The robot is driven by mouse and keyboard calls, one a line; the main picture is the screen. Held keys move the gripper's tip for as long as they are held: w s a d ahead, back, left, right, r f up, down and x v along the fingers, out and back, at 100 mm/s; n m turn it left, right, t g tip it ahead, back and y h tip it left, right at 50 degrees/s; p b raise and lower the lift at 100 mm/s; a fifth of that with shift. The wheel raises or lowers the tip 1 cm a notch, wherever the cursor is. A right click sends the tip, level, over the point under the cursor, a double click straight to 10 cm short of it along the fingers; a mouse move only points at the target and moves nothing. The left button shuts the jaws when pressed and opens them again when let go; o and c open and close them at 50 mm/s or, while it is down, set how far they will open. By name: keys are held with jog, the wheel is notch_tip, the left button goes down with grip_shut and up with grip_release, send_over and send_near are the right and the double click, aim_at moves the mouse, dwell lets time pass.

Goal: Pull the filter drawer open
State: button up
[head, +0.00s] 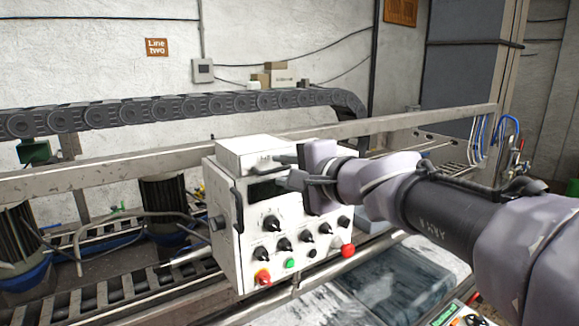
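A white control box (222,205) stands on the machine. Its upper part is a white block (245,148) with a dark bar on its front; I cannot tell for certain whether this is the filter drawer. No drawer stands visibly pulled out. My gripper (285,171) reaches in from the right, in front of the upper part of the box, with dark finger parts pointing left. The wrist and its pale purple cover hide the box's upper right. I cannot tell whether the fingers touch the bar or are closed.
A roller conveyor (130,290) lies left, a glossy dark panel (395,275) lower right.

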jog(key=shift+w+a, duration=0.1)
jog(key=shift+w, duration=0.2)
jog(key=shift+s, duration=0.1)
jog(key=shift+c, duration=0.2)
grip_shut()
dwell(1.0)
